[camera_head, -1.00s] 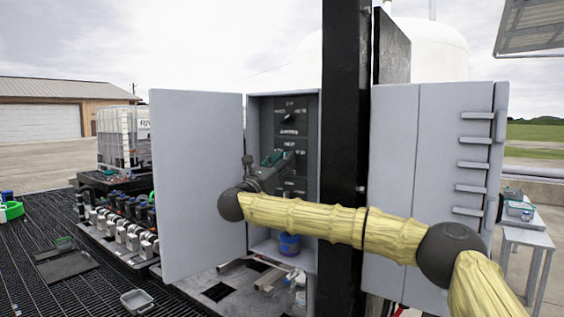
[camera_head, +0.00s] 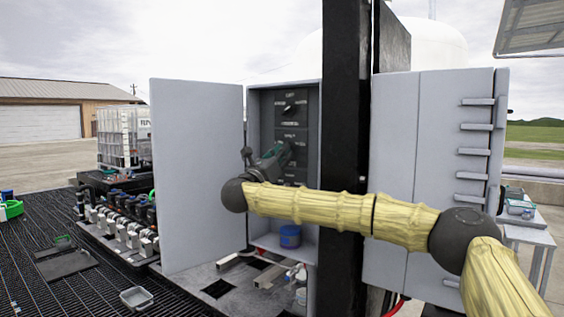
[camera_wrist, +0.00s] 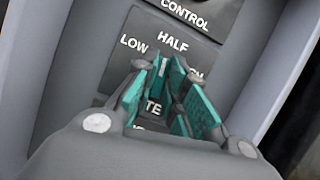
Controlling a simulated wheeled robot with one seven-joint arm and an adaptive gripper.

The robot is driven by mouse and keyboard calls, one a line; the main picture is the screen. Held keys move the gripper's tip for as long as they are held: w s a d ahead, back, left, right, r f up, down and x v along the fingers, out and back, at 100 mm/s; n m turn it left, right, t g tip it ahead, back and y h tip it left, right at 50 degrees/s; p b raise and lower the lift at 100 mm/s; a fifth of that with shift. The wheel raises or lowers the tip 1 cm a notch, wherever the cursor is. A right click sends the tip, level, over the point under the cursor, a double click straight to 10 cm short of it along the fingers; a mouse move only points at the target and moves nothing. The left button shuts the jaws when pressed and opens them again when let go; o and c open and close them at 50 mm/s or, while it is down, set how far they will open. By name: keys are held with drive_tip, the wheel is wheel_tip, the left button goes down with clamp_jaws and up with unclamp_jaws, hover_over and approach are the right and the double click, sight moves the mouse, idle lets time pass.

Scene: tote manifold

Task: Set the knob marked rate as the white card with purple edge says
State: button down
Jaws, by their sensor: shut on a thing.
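The control panel with the rate knob is inside the open grey cabinet (camera_head: 254,120). In the wrist view the plate (camera_wrist: 203,48) shows HALF at the top, LOW at the left and a partly covered word at the right. Letters "TE" show between the fingers. My gripper (camera_wrist: 176,88) has teal finger pads and is shut on the rate knob, which the fingers mostly hide. The knob's pointer direction cannot be seen. In the head view my gripper (camera_head: 280,156) is at the panel, below an upper knob (camera_head: 289,109). I do not see a white card with purple edge.
The left cabinet door (camera_head: 197,170) stands open beside my wrist. A black post (camera_head: 345,150) stands right of the cabinet, behind my forearm. A grey cabinet (camera_head: 400,140) with several handles is further right. A blue tub (camera_head: 290,236) sits low in the open cabinet.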

drive_tip(key=shift+s+d+r+n+t+y+b, duration=0.15)
drive_tip(key=shift+n+y+b, duration=0.75)
drive_tip(key=shift+n, duration=1.25)
drive_tip(key=shift+w+d+r+n+t+y+b, duration=0.1)
drive_tip(key=shift+r+n+y+b, duration=0.2)
drive_tip(key=shift+n+y+b, duration=1.25)
drive_tip(key=shift+s+d+r+n+t+y+p, duration=0.15)
drive_tip(key=shift+n+y, duration=0.3)
drive_tip(key=shift+n, duration=2.35)
drive_tip(key=shift+w+a, duration=0.1)
drive_tip(key=c, duration=1.5)
unclamp_jaws()
drive_tip(key=shift+r, duration=0.1)
drive_tip(key=shift+o, duration=0.2)
drive_tip(key=shift+w+a+f+n, duration=0.1)
drive_tip(key=shift+f+n, duration=0.2)
drive_tip(key=shift+f, duration=0.15)
drive_tip(key=v, duration=1.2)
drive_tip(key=shift+r, duration=0.25)
